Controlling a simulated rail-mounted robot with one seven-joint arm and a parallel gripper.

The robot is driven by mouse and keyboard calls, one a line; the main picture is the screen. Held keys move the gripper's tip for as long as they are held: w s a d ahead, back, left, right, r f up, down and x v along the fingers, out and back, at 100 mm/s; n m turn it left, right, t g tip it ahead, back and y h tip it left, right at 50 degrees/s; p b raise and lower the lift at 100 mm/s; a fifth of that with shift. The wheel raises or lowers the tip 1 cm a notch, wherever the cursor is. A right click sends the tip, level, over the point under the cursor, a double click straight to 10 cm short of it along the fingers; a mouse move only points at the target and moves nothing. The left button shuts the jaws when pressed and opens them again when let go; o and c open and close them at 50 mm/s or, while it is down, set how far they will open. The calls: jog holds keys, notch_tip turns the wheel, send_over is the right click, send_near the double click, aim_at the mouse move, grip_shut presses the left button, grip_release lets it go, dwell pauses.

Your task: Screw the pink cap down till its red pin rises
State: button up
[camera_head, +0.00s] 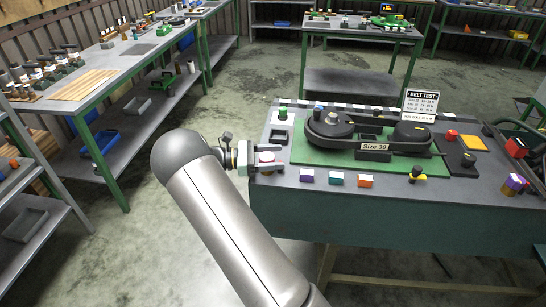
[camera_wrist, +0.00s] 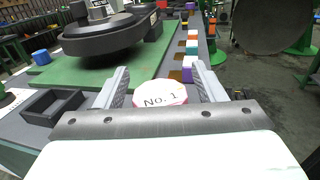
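The pink cap (camera_wrist: 160,94), a pale pink many-sided disc marked "No. 1", lies between the fingers of my gripper (camera_wrist: 161,86) in the wrist view. The fingers stand on either side of it with narrow gaps visible, so the gripper looks open around it. In the head view the cap (camera_head: 267,157) shows small at the left end of the bench, partly covered by my gripper (camera_head: 266,160). I see no red pin standing out of the cap's top. The cap's lower part is hidden by the gripper body in the wrist view.
The belt unit (camera_head: 375,130) with two black pulleys stands on a green plate (camera_head: 300,152) beside the cap. An empty black tray (camera_wrist: 58,104) and a blue cylinder (camera_wrist: 40,56) are to the left in the wrist view. Coloured blocks (camera_head: 336,178) line the bench's front edge.

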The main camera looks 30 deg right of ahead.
jog(key=b+v, duration=0.3)
jog(key=v, duration=1.4)
jog(key=shift+a, duration=0.15)
jog(key=s+d+r+m+t+y, duration=0.1)
jog(key=s+d+r+m+y, duration=0.2)
jog(key=s+d+y, duration=0.6)
jog(key=s+a+f+m+t+y, duration=0.1)
jog(key=s+a+m+t+y, duration=0.2)
jog(key=s, duration=1)
jog(key=s+a+f+m+t+y, duration=0.1)
jog(key=s+a+m+t+y, duration=0.2)
jog(key=s+a+m, duration=0.4)
jog(key=shift+s+f+y, duration=0.35)
jog(key=shift+s+y, duration=0.55)
jog(key=shift+s, duration=2.2)
